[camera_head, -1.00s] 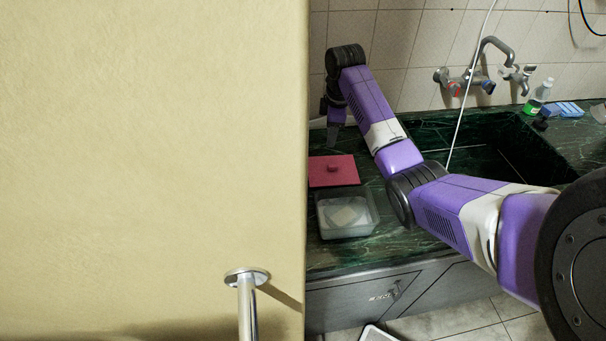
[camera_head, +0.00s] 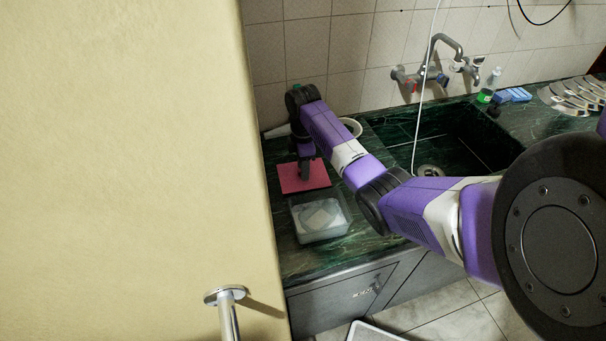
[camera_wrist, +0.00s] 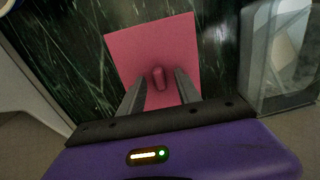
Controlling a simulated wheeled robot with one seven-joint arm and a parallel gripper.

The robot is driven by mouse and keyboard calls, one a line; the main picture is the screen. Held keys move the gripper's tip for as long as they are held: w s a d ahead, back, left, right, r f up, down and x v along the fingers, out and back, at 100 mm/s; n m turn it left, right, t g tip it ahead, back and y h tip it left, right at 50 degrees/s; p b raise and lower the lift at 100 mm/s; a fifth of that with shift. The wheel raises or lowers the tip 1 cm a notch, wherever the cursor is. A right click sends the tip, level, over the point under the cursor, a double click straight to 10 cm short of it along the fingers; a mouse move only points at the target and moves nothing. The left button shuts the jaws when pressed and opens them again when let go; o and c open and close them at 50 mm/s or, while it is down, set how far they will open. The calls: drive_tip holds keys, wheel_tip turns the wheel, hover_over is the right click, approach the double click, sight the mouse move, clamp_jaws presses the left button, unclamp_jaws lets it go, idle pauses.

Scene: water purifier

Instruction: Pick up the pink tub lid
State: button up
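The pink tub lid (camera_head: 290,180) lies flat on the dark green counter, behind the clear tub (camera_head: 322,218). In the wrist view the lid (camera_wrist: 140,45) shows with a small pink knob (camera_wrist: 158,78) at its middle. My gripper (camera_head: 304,174) points down over the lid in the head view. In the wrist view my gripper (camera_wrist: 157,82) is open, with one finger on each side of the knob and gaps between. I cannot tell how high the fingertips are above the lid. The tub also shows at the right of the wrist view (camera_wrist: 280,70).
A cream panel (camera_head: 120,150) with a metal handle fills the left of the head view. The sink (camera_head: 440,145) with a wall tap (camera_head: 440,60) lies to the right. A green bottle (camera_head: 487,92) and blue sponge (camera_head: 514,95) stand behind it. A tiled wall backs the counter.

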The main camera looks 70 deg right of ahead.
clamp_jaws()
idle(0.4)
